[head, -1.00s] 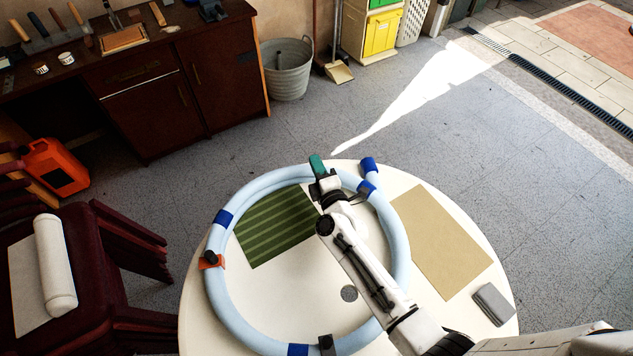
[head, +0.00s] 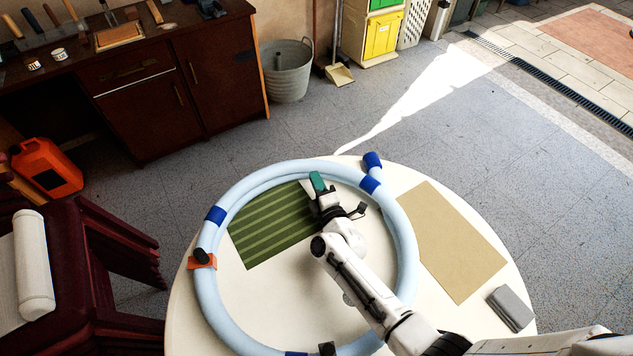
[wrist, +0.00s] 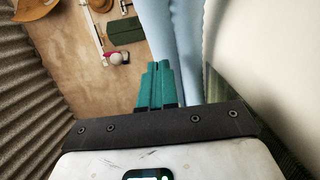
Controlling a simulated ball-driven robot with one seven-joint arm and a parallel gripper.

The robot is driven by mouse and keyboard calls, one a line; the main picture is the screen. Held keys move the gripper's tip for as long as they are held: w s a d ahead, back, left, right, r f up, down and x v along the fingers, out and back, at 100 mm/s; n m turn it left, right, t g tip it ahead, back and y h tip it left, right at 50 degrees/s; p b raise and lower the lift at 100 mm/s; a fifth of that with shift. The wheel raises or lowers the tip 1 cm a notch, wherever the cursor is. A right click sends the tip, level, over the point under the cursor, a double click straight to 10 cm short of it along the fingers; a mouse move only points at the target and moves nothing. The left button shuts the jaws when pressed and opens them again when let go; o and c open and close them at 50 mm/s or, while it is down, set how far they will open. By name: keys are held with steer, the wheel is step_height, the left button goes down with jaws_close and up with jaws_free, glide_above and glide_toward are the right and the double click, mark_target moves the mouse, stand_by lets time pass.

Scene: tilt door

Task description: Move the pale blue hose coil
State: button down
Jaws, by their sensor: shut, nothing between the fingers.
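The pale blue hose coil (head: 207,303) lies as a large ring with dark blue bands on a round white table (head: 262,312). An orange clip (head: 203,261) sits on its left side, and its blue-capped end (head: 373,161) sticks out at the far right. My gripper (head: 317,181) has teal fingers, shut and empty, at the inner edge of the coil's far side. In the wrist view the shut fingers (wrist: 157,85) point beside two strands of the pale blue hose (wrist: 172,30); touching or apart, I cannot tell. My arm hides part of the coil's near right side.
A green striped mat (head: 265,232) lies inside the ring. A tan mat (head: 452,240) and a grey block (head: 511,308) lie right of it. Dark red stacked chairs (head: 95,260) stand close to the table's left. The floor behind and right is open.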

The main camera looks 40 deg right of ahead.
mark_target(327, 173)
steer(key=shift+w+d+b, duration=0.15)
steer(key=shift+w+d, duration=0.2)
steer(key=shift+d, duration=0.5)
steer(key=shift+w+d+b, duration=0.15)
steer(key=shift+w+d, duration=0.2)
steer(key=shift+d, duration=0.45)
steer(key=shift+w+d+b, duration=0.15)
steer(key=shift+w+d, duration=0.2)
steer(key=shift+d, duration=0.5)
